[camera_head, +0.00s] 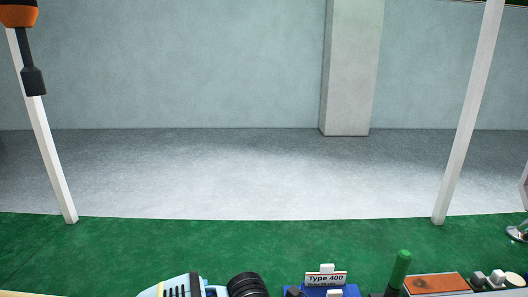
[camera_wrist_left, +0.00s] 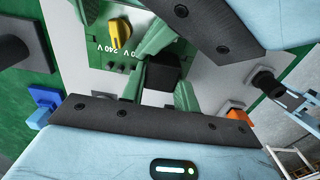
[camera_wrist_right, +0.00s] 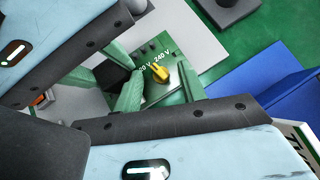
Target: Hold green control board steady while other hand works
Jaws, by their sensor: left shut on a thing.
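The green control board (camera_wrist_left: 98,52) shows in the left wrist view, with a yellow knob (camera_wrist_left: 120,31) and 240 V lettering. The board also shows in the right wrist view (camera_wrist_right: 158,92), with its yellow knob (camera_wrist_right: 159,72). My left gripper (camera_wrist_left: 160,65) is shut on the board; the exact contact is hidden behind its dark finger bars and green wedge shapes. A black block (camera_wrist_left: 165,73) sits between these wedges.
In the head view, a green mat (camera_head: 200,243) runs along the bottom. A Type 400 sign (camera_head: 326,279), a green cylinder (camera_head: 401,268) and a brown-topped box (camera_head: 436,284) stand at the lower edge. An orange and black tool (camera_head: 32,75) hangs upper left. The mat's middle is clear.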

